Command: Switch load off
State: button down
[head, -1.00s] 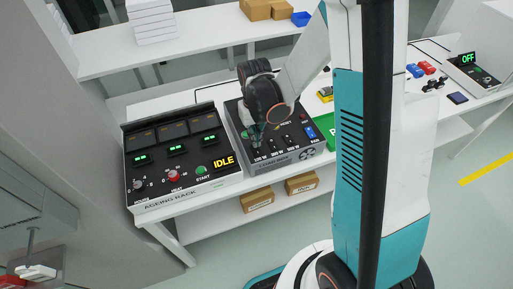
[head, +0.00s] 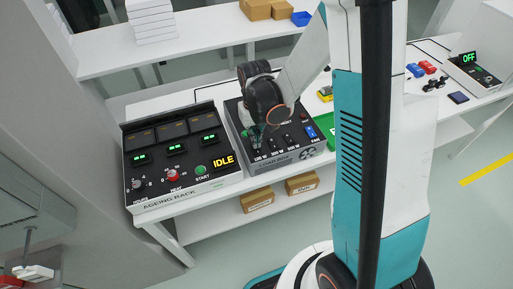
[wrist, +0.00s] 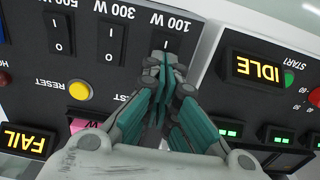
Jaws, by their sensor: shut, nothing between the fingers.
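The load box (head: 320,152) is a grey-framed black panel in the middle of the bench. It carries a row of black rocker switches, labelled 100 W (wrist: 166,43), 300 W (wrist: 110,42) and 500 W (wrist: 59,34) in the wrist view. My gripper (wrist: 164,62) is shut and empty. Its fingertips are right at the 100 W switch and cover part of it; I cannot tell whether they touch it. In the head view my gripper (head: 254,140) points down over the box's left part.
The ageing rack (head: 190,188), showing IDLE, stands directly left of the load box. A yellow RESET button (wrist: 79,91) and a FAIL display (wrist: 27,142) are on the load box. A green tray (head: 327,128) lies to its right.

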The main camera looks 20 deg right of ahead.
aim_at(261, 158)
jog(key=shift+f+b, duration=0.5)
jog(key=shift+f, duration=0.05)
dwell(0.4)
jog(key=shift+r+p, duration=2.25)
jog(key=shift+r, duration=1.3)
jog(key=shift+r, duration=0.2)
jog(key=s+r+t+b, duration=0.6)
jog(key=s+r+t, duration=0.1)
jog(key=s+r, duration=0.6)
jog(key=shift+s+r, duration=0.4)
jog(key=shift+s, duration=0.6)
